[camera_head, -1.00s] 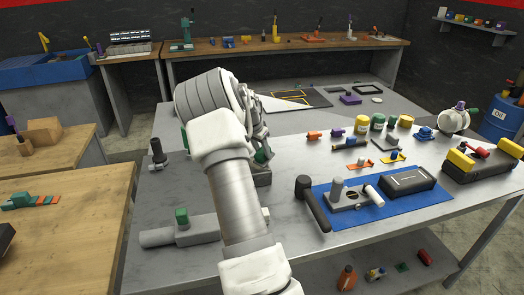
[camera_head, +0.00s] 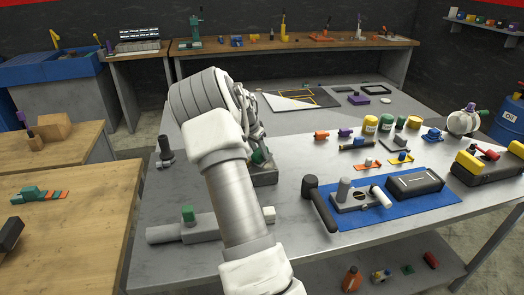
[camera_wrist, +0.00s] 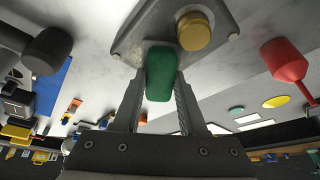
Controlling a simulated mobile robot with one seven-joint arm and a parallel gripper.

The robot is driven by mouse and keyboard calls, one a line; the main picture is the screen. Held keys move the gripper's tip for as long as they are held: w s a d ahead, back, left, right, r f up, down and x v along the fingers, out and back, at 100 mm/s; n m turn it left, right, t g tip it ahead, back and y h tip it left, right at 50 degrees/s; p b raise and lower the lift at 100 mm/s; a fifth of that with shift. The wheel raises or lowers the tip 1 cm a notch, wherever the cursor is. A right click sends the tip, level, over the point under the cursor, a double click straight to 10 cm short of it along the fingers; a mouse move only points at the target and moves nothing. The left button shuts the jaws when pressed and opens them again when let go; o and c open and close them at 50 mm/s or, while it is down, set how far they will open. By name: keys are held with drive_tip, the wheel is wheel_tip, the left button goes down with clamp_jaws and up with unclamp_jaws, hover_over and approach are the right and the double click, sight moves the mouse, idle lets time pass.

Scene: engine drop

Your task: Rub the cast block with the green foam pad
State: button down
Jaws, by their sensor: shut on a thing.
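My gripper (camera_wrist: 161,88) is shut on the green foam pad (camera_wrist: 161,72), with one finger on each side of it in the wrist view. The pad's far end overlaps the edge of the grey cast block (camera_wrist: 128,40), which carries a round brass-coloured cap (camera_wrist: 194,31). I cannot tell for sure whether pad and block touch. In the head view the block (camera_head: 266,178) stands on the grey table just beyond my arm. My gripper (camera_head: 257,146) is over it there, and my arm hides most of the pad and part of the block.
A black-headed hammer (camera_head: 320,204) lies right of my arm, beside a blue mat (camera_head: 425,203) with parts. Several small jars and clamps stand behind the mat.

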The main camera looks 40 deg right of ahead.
drive_tip(key=shift+w+a+f, duration=0.15)
drive_tip(key=shift+w+a, duration=0.4)
drive_tip(key=shift+a, duration=0.4)
drive_tip(key=shift+s+d, duration=0.35)
drive_tip(key=shift+d, duration=0.2)
drive_tip(key=shift+d, duration=0.1)
drive_tip(key=shift+s+d+r, duration=0.1)
drive_tip(key=shift+d+r, duration=0.1)
drive_tip(key=shift+r, duration=0.35)
drive_tip(key=shift+s+d, duration=0.4)
drive_tip(key=shift+d, duration=0.25)
drive_tip(key=shift+s+d, duration=0.35)
drive_tip(key=shift+d, duration=0.35)
drive_tip(key=shift+s+d, duration=0.4)
drive_tip(key=shift+d, duration=0.25)
